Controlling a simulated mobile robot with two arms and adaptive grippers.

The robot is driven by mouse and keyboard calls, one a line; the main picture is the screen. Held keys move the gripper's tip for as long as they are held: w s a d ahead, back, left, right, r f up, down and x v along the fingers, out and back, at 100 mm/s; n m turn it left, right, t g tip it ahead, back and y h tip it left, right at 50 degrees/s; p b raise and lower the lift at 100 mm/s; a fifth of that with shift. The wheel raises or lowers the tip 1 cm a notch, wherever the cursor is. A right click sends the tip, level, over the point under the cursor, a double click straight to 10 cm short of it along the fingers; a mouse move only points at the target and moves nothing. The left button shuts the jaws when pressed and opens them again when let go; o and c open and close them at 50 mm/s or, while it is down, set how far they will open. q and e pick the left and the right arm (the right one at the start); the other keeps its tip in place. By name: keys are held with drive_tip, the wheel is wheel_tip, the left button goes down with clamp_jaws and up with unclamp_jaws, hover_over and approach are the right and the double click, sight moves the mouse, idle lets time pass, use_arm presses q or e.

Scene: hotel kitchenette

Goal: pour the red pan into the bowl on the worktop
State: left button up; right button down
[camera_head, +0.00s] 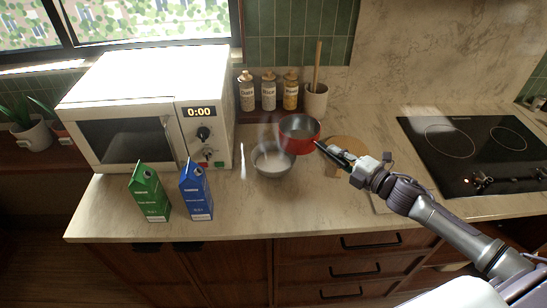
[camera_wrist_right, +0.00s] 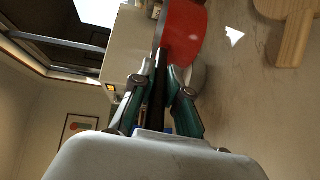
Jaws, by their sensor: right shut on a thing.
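The red pan (camera_head: 301,146) is in the head view, right of the bowl and partly over its right rim. My right gripper (camera_head: 326,149) is shut on the pan's dark handle, which points toward the lower right. In the right wrist view, the gripper (camera_wrist_right: 162,80) grips the handle (camera_wrist_right: 159,100), with the red pan (camera_wrist_right: 183,34) beyond it. The metal bowl (camera_head: 272,162) stands on the worktop (camera_head: 240,215) with pale contents and faint steam above it. Whether anything is flowing from the pan I cannot tell. My left gripper is out of view.
A white microwave (camera_head: 125,80) stands left. A green carton (camera_head: 150,192) and a blue carton (camera_head: 196,190) stand before it. Jars (camera_head: 268,92) and a utensil pot (camera_head: 315,100) stand behind the pan. A wooden board (camera_head: 346,146) and a black hob (camera_head: 475,150) lie to the right.

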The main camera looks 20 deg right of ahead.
drive_tip(key=shift+r+p, duration=1.9)
drive_tip(key=shift+r, duration=0.35)
drive_tip(key=shift+f, duration=0.15)
